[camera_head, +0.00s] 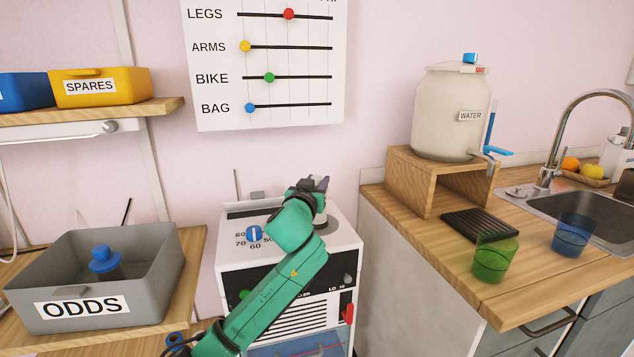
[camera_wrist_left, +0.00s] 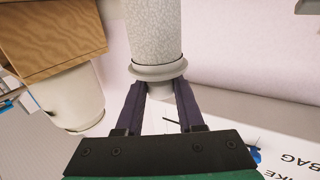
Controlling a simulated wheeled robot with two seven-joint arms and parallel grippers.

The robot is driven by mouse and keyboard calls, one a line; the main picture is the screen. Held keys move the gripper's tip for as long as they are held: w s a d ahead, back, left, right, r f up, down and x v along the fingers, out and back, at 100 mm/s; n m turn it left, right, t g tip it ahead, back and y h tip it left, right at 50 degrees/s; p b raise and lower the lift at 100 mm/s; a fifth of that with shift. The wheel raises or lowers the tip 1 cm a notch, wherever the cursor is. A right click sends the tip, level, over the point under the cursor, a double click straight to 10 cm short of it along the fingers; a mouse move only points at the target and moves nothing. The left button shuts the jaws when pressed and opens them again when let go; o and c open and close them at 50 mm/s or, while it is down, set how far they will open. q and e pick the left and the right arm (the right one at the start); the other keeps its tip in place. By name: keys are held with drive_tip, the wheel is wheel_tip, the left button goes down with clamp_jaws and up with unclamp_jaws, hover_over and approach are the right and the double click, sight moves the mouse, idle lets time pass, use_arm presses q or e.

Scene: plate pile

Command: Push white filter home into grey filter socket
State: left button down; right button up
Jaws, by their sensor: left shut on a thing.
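My left gripper (camera_head: 318,184) is above the top of a white machine (camera_head: 345,255), its wrist partly covering the view. In the left wrist view, the left gripper (camera_wrist_left: 160,95) is shut on the narrow neck of the white filter (camera_wrist_left: 155,32), a speckled cylinder with a pale flange. The filter's far end runs out of that frame. In the head view, a greyish round part (camera_head: 324,217) shows below the fingers, partly behind my arm. I cannot tell whether it is filter or socket, or how deep the filter sits. My right gripper is not in view.
The machine has a blue dial (camera_head: 254,233) and a red lever (camera_head: 348,313). A grey ODDS bin (camera_head: 40,285) stands left. On the right counter are a wooden stand (camera_head: 403,187), a water tank (camera_head: 445,112), and a green cup (camera_head: 490,262).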

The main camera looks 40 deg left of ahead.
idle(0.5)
use_arm(q)
drive_tip(key=shift+f+b, duration=1.2)
drive_tip(key=shift+f, duration=0.4)
drive_tip(key=shift+r+p, duration=1.3)
drive_tip(key=shift+r, duration=0.05)
drive_tip(key=shift+f, duration=0.1)
drive_tip(key=shift+p, duration=0.35)
idle(0.4)
drive_tip(key=shift+f+b, duration=0.95)
drive_tip(key=shift+f, duration=0.25)
drive_tip(key=shift+c, duration=2.2)
unclamp_jaws()
